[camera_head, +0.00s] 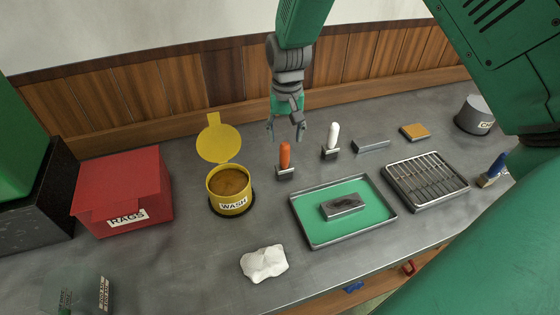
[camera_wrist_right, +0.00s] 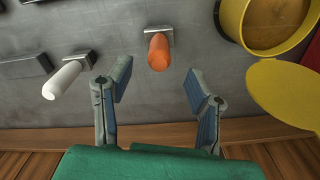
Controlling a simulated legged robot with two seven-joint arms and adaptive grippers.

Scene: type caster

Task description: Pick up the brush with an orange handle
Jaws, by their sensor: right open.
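The brush with an orange handle (camera_head: 284,155) stands upright on the grey worktop, its handle pointing up from a small dark block-like base. It also shows at the top middle of the right wrist view (camera_wrist_right: 158,52). My right gripper (camera_head: 286,132) is open and empty, just behind and above the brush in the head view. In the right wrist view its two fingers (camera_wrist_right: 157,78) are spread wide, and the orange handle appears beyond the gap between their tips. I see no contact with the brush. My left gripper is not in view.
A white-handled brush (camera_head: 332,136) stands to the right. A yellow WASH can (camera_head: 229,203) with its lid raised is to the left. A green-lined metal tray (camera_head: 378,224) is in front right, beside a rack (camera_head: 426,203). A red RAGS box (camera_head: 123,190) is at left.

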